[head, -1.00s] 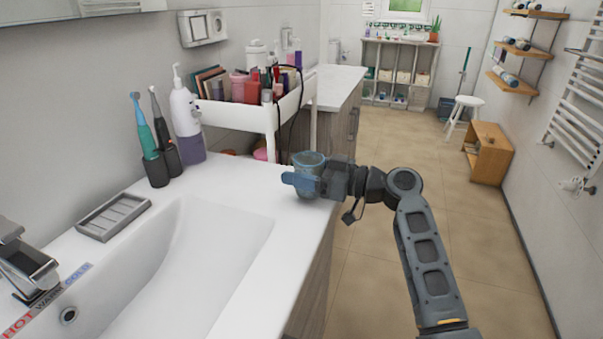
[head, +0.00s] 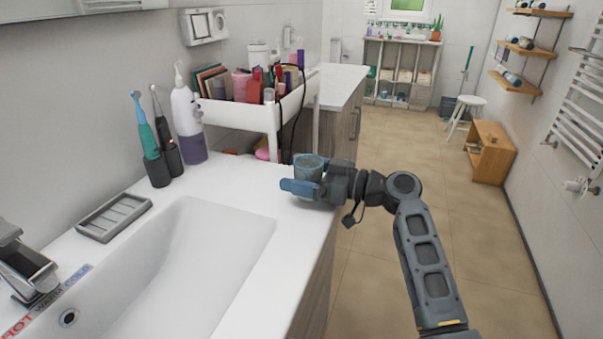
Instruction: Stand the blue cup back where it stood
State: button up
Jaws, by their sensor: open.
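The blue cup (head: 309,163) is upright at the far right corner of the white washbasin counter (head: 250,188). My gripper (head: 304,188) is open at the cup, reaching in from the right. A blue-grey finger crosses in front of the cup's lower part and hides its base. I cannot tell whether the fingers touch the cup, and the contact between its base and the counter is hidden.
A white cart (head: 240,114) full of cosmetics stands just behind the cup. A soap dispenser (head: 187,125), toothbrushes (head: 146,140) and a grey soap dish (head: 113,217) are on the left. The basin (head: 190,265) lies in front, with open floor on the right.

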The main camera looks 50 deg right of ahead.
jog(key=shift+r, duration=0.15)
jog(key=b+v, duration=0.1)
jog(key=v, duration=1.1)
jog(key=shift+b, duration=0.35)
